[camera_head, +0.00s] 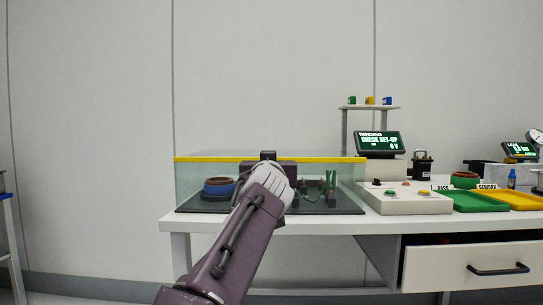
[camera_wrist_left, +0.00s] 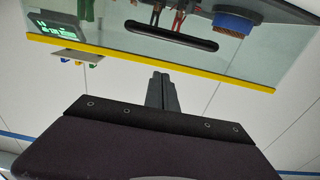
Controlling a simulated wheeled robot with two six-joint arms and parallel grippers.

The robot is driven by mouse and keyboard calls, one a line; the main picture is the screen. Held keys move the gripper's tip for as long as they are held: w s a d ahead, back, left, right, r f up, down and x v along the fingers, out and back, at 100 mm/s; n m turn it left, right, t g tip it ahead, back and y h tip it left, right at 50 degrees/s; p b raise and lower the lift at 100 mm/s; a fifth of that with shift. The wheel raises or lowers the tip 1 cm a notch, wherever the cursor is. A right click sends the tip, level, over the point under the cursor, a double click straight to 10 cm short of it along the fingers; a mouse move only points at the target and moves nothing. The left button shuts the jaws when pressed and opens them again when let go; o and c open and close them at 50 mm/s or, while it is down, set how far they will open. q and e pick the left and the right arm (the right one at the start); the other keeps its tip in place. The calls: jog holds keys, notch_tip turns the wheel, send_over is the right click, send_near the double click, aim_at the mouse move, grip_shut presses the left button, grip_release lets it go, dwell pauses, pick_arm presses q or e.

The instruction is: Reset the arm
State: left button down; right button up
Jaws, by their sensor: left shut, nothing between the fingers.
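My left arm reaches up from the bottom of the head view. Its gripper (camera_head: 268,155) is in front of a glass-sided case with a yellow top edge (camera_head: 325,159). In the left wrist view, which looks upside down, the gripper's fingers (camera_wrist_left: 161,78) are together and empty. The case's yellow edge (camera_wrist_left: 110,54) runs across that view beyond the fingers. Inside the case, a blue ring-shaped part with a copper-coloured inside (camera_head: 219,187) sits on the left; it also shows in the wrist view (camera_wrist_left: 236,22). My right gripper is not in view.
Right of the case are a white button box (camera_head: 405,204), a green tray (camera_head: 480,205) and a yellow tray (camera_head: 522,201). A lit screen (camera_head: 380,144) stands behind, near a small shelf (camera_head: 370,107). A drawer (camera_head: 465,268) below stands partly open. Free floor lies left of the bench.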

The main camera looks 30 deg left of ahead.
pick_arm(q)
jog(key=s+d+f+b, duration=0.2)
jog(key=s+d+f, duration=0.1)
jog(key=s+f, duration=0.1)
jog(key=shift+s+f, duration=0.2)
jog(key=shift+s, duration=0.45)
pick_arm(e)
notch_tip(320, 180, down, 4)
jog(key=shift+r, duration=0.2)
